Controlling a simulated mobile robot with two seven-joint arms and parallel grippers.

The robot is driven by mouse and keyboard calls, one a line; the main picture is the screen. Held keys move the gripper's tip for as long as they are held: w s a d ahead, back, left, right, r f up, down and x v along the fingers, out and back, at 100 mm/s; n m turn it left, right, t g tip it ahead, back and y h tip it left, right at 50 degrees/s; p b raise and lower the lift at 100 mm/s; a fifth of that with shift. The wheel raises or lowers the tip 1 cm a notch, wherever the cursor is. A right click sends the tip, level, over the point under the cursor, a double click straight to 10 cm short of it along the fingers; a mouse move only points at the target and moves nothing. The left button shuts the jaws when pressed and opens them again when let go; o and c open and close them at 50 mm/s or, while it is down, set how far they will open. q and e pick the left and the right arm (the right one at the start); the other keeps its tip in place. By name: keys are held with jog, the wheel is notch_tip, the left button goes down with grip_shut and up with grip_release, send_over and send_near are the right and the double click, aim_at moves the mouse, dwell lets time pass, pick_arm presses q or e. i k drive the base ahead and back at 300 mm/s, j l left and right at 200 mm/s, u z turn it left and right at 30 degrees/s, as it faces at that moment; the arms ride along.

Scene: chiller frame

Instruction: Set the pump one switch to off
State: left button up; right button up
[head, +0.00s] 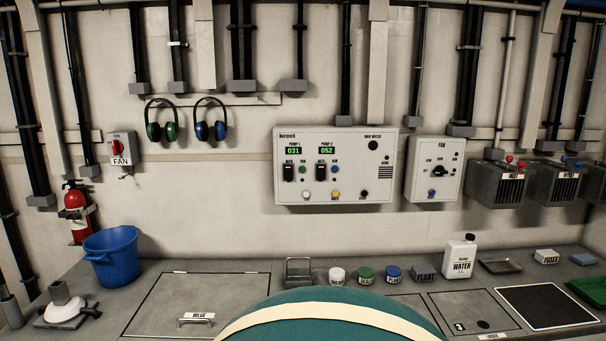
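The grey pump control panel (370,185) hangs on the back wall near the middle of the head view. Its left display, marked PUMP 1 (293,150), reads 031 in green. Below that display is the black pump one switch (288,173), with a small round indicator (306,169) to its right. The switch's position is too small to tell. To the right, the PUMP 2 display (327,150) reads 052 above a similar black switch (321,173). Neither gripper is in view.
A FAN panel (450,185) with a dial hangs to the right. Below, the counter holds a blue bucket (112,262), several lidded jars and a WATER bottle (459,259). Wall before the pump panel is unobstructed.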

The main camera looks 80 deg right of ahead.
aim_at(287, 169)
jog(key=z, duration=2.5)
jog(key=i+j+u, duration=0.45)
jog(key=u, duration=0.15)
jog(key=j, duration=0.15)
